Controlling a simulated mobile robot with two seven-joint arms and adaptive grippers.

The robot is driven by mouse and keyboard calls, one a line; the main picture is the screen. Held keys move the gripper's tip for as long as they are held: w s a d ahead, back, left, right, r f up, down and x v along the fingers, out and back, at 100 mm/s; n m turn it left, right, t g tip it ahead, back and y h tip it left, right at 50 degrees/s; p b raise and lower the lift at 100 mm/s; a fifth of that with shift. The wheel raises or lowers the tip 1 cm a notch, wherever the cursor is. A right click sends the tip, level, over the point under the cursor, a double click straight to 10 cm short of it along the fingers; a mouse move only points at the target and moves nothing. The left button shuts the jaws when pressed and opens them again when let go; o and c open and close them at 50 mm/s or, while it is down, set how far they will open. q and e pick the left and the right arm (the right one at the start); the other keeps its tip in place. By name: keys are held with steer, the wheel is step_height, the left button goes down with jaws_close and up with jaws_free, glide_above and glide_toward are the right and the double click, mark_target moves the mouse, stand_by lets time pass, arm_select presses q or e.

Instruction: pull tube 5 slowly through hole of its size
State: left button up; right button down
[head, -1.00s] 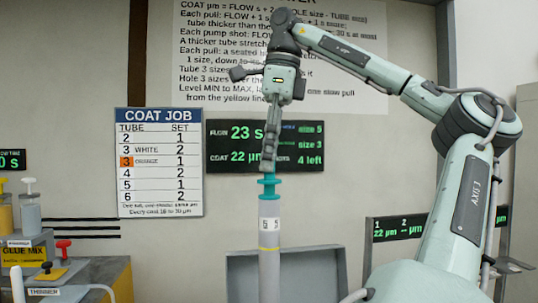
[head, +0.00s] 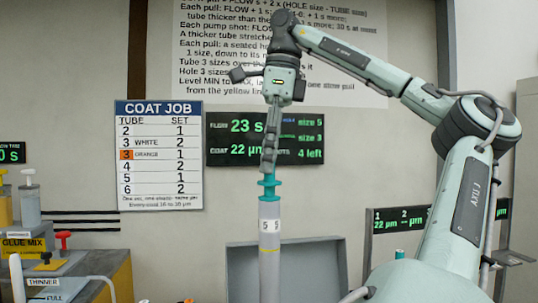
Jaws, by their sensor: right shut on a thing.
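My right gripper (head: 269,165) points down and is shut on the teal top of a grey tube (head: 269,268). The tube hangs upright below it, with a white label reading 5 (head: 269,226) and a yellow line under the label. The tube's lower end is out of frame, and no hole is in view. The dark display (head: 230,142) behind the gripper reads flow 23 s, coat 22 µm, size 5, size 3 and 4 left; the gripper hides part of it. My left gripper is not in view.
A coat job board (head: 158,155) hangs on the wall. A glue mix station (head: 25,243) with pumps and a thinner label stands at the left. A grey panel (head: 240,265) stands behind the tube. A second display (head: 385,219) is at the right, partly behind my arm.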

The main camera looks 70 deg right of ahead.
mark_target(271, 199)
steer(key=shift+f+b, duration=0.4)
steer(key=shift+f, duration=0.45)
step_height(271, 199, down, 5)
steer(key=b, duration=0.4)
steer(key=shift+r, duration=0.2)
steer(key=shift+f+b, duration=1.4)
steer(key=shift+f, duration=0.4)
